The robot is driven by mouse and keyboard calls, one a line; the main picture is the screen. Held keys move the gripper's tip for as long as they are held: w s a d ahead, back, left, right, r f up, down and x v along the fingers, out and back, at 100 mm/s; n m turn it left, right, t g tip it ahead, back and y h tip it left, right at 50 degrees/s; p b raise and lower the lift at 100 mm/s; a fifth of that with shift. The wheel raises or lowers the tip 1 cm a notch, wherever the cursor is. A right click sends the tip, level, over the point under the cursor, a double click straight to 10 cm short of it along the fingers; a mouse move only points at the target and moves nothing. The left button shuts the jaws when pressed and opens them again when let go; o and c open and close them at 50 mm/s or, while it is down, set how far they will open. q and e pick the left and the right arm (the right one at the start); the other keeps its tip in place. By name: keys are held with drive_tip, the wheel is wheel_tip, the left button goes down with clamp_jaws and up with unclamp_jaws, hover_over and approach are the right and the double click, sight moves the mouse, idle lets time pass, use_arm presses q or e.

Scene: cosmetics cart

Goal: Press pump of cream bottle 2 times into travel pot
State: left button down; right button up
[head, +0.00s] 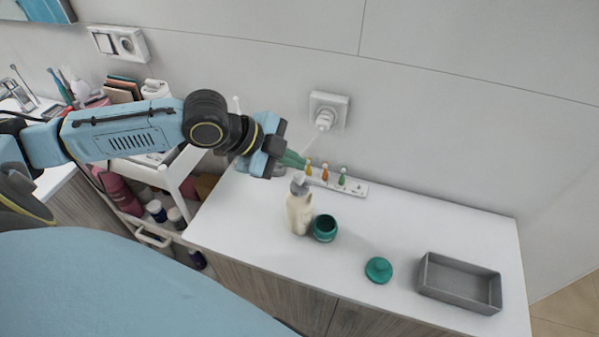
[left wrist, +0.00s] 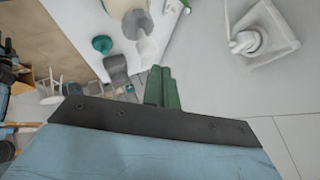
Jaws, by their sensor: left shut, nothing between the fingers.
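The cream bottle (head: 299,212) is pale with a grey pump head (head: 299,184) and stands upright on the white counter. The open teal travel pot (head: 325,228) stands directly to its right, close beside it. The pot's teal lid (head: 378,270) lies apart, further right. My left gripper (head: 301,162) is shut and empty, its green fingers just above and behind the pump head; I cannot tell whether they touch it. The left wrist view shows the shut green fingers (left wrist: 162,88) with the bottle (left wrist: 137,24) beyond them. My right gripper is not in view.
A grey tray (head: 459,283) sits at the counter's right end. A crowded cart (head: 160,232) stands left; the counter front is clear.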

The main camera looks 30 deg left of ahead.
use_arm(q)
drive_tip(key=shift+f, duration=0.15)
drive_tip(key=shift+f, duration=0.3)
drive_tip(key=shift+f, duration=0.9)
idle(1.1)
drive_tip(key=shift+r, duration=0.15)
drive_tip(key=shift+r+p, duration=1.15)
drive_tip(key=shift+r, duration=0.05)
wheel_tip(320, 180, up, 3)
drive_tip(key=p, duration=0.3)
drive_tip(key=shift+f, duration=0.1)
drive_tip(key=shift+r+p, duration=0.55)
drive_tip(key=shift+r, duration=0.6)
